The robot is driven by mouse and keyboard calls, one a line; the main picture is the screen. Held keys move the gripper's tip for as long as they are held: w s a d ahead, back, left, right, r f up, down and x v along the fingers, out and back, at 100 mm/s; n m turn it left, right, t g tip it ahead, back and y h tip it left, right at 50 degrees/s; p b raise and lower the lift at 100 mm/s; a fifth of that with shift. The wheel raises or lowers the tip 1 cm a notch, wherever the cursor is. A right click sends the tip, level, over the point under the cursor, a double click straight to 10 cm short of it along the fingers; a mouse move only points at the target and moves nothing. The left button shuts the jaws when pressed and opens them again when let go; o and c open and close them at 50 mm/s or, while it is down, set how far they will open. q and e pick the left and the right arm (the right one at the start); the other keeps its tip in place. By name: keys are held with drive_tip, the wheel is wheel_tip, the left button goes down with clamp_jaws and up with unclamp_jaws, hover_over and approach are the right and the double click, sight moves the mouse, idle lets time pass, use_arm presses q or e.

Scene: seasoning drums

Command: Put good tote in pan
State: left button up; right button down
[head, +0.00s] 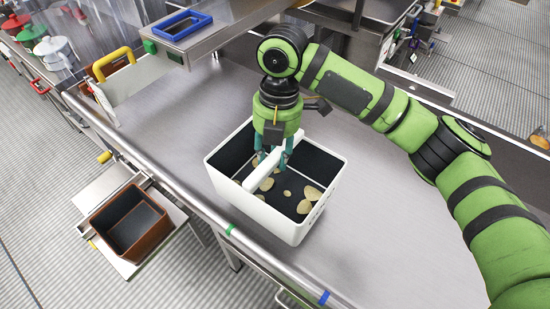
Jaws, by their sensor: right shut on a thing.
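A white tote (297,233) with a dark inside and a white bar handle (264,171) stands on the steel counter. Several pale, flat, chip-like pieces lie in it. My right gripper (272,160) points down over the tote and is shut on the handle. Its fingertips are partly hidden by the handle. A brown open pan (107,244) with a dark inside sits on a lower steel shelf at the left, beyond the counter's edge, and looks empty. I cannot tell whether the tote is lifted off the counter. My left gripper is not in view.
A steel counter (365,235) is clear to the right of the tote. A rail (190,195) runs along its left edge, between tote and pan. A blue-framed opening (182,25) and a yellow-handled plate (118,80) stand at the upper left. Lidded pots (58,50) are farther back.

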drive_tip(key=shift+w+d+f, duration=0.1)
drive_tip(key=shift+w+f, duration=0.1)
drive_tip(key=shift+w, duration=0.2)
drive_tip(key=shift+w+f, duration=0.1)
drive_tip(key=shift+f, duration=0.1)
wheel_tip(320, 180, down, 3)
drive_tip(key=shift+f+p, duration=0.1)
drive_tip(key=shift+p, duration=0.75)
drive_tip(key=shift+f, duration=0.3)
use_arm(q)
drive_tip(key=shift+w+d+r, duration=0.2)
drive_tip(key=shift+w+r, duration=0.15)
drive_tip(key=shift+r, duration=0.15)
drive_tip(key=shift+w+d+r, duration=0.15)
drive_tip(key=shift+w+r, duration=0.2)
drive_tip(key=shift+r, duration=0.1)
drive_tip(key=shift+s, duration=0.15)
use_arm(e)
drive_tip(key=shift+f, duration=0.15)
drive_tip(key=c, duration=0.9)
unclamp_jaws()
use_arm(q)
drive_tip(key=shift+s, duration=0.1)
use_arm(e)
drive_tip(key=shift+o, duration=0.2)
